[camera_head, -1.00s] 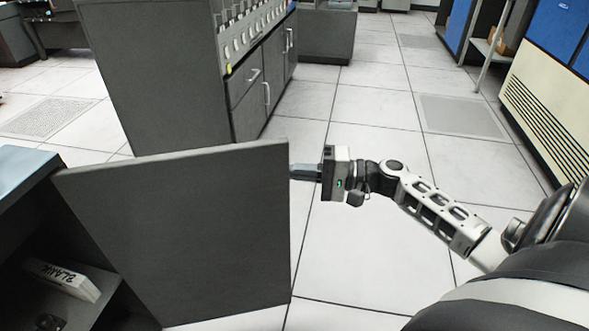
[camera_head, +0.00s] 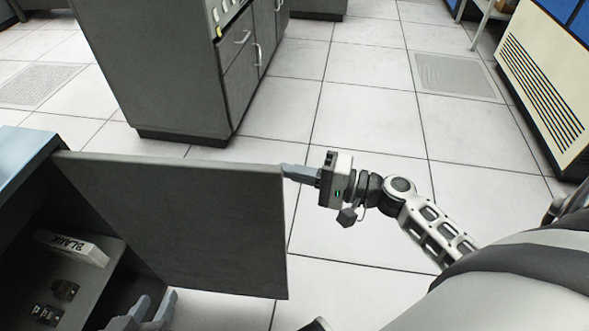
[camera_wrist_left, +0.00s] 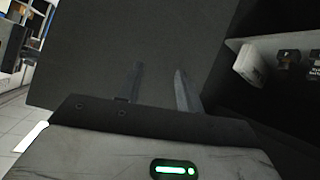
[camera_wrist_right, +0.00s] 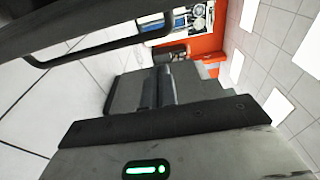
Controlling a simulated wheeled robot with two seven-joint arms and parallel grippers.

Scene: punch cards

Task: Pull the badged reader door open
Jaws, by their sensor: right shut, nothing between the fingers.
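The grey reader door (camera_head: 180,225) stands swung out from the cabinet (camera_head: 25,160) at the left, its inner face toward me. It also fills much of the left wrist view (camera_wrist_left: 95,45). No badge shows on this face. My left gripper (camera_head: 154,303) is low in the head view, open and empty, by the door's inner face; its two separate fingers show in the left wrist view (camera_wrist_left: 158,85). My right gripper (camera_head: 290,170) is shut and empty at the door's upper free corner; I cannot tell if it touches. A black bar handle (camera_wrist_right: 100,48) shows on a dark panel in the right wrist view.
Inside the cabinet lies a white box marked BLANK (camera_head: 72,247) above dark fittings (camera_head: 60,295). A grey cabinet (camera_head: 160,75) stands beyond the door, and a cream and blue unit (camera_head: 545,90) at the right. The tiled floor (camera_head: 375,110) between is clear.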

